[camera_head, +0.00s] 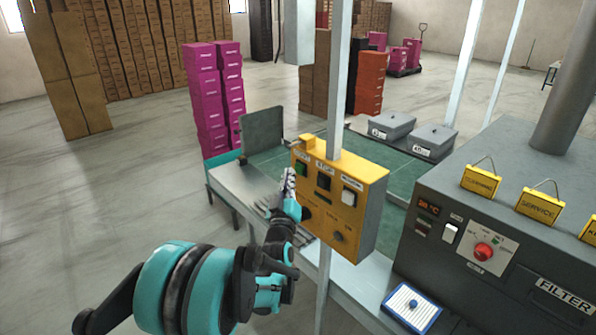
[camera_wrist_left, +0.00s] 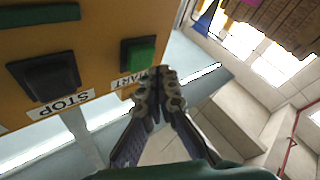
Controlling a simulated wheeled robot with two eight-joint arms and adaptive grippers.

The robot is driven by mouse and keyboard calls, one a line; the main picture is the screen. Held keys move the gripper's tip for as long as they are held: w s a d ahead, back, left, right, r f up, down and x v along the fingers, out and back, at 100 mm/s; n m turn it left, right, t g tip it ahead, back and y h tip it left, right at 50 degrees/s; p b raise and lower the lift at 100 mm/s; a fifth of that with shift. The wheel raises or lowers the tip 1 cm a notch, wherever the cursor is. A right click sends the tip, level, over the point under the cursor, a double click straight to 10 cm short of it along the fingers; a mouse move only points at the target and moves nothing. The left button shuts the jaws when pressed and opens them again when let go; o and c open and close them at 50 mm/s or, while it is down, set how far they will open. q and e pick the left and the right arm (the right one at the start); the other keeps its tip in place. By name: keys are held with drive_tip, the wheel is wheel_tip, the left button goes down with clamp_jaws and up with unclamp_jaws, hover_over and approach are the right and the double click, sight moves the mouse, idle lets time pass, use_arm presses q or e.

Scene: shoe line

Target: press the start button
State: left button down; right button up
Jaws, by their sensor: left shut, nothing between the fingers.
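The yellow control box (camera_head: 364,210) is fixed to a pale post. Its green start button (camera_head: 301,169) is at the upper left of the face, and the button also shows in the left wrist view (camera_wrist_left: 140,55) beside the START label (camera_wrist_left: 133,80). My left gripper (camera_head: 289,174) is shut and empty, its tips at the left edge of the box close to the button. In the left wrist view the gripper tips (camera_wrist_left: 158,78) overlap the end of the label, and I cannot tell if they touch the box. My right gripper is out of view.
A black stop button (camera_head: 323,183) sits right of the start button. A grey machine (camera_head: 450,190) with a red knob (camera_head: 483,252) stands at the right. Grey lidded boxes (camera_head: 391,125) rest behind the control box. Open floor lies to the left.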

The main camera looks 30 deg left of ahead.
use_arm(q)
drive_tip(key=shift+w, duration=0.1)
idle(0.7)
drive_tip(key=shift+w+d, duration=0.2)
drive_tip(key=shift+w, duration=0.15)
